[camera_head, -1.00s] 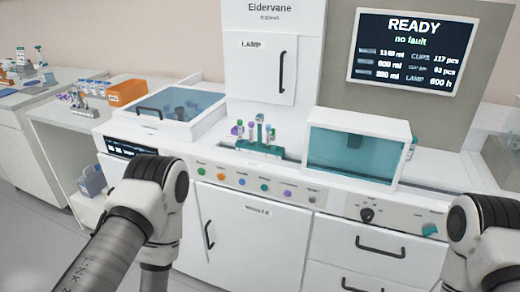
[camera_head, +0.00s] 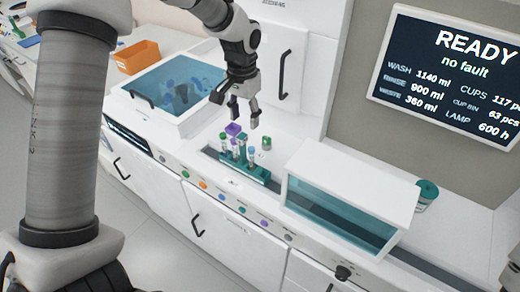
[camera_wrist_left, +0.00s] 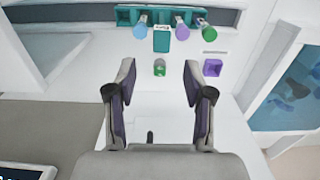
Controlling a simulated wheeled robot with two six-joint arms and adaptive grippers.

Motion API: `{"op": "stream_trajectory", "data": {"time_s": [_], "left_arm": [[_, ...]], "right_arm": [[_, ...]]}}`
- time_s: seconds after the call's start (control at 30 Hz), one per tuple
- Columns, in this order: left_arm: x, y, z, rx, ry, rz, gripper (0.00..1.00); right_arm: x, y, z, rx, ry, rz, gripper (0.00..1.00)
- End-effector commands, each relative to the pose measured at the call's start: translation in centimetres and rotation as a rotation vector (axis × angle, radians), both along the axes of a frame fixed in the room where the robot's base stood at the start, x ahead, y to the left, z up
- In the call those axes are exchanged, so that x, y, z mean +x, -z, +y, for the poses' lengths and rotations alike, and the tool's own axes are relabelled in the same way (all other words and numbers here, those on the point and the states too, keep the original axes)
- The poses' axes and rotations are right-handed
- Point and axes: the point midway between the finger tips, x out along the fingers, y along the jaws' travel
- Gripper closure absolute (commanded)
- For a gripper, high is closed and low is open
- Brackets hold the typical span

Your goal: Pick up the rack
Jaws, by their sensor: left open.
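The rack (camera_head: 258,174) is a teal holder with several capped tubes and a taller teal post in its middle. It stands upright in a slot along the white counter. In the left wrist view the open fingers (camera_wrist_left: 158,68) lie apart below the rack. My right gripper is not in view.
A small green-capped item (camera_head: 266,143) and a purple item (camera_head: 233,129) stand behind the rack. A glass-fronted box (camera_head: 340,215) is to the right. A blue-lidded bin (camera_head: 178,88) is to the left.

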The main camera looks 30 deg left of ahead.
Motion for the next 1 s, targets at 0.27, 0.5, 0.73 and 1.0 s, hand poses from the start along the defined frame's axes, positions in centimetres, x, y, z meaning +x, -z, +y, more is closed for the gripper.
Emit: {"op": "stream_trajectory", "data": {"time_s": [0.27,0.5,0.73,1.0], "left_arm": [[-0.5,4.1,0.0,-0.001,0.001,0.007,0.48],[-0.4,6.8,0.0,-0.002,-0.001,0.001,0.48],[-0.4,6.8,0.0,-0.002,0.0,0.001,0.87],[-0.4,6.8,0.0,-0.002,0.0,0.001,1.0]], "right_arm": [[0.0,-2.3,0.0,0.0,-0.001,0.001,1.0],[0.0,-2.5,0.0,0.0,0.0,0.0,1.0],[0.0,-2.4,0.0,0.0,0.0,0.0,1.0],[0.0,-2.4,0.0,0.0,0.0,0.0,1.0]]}}
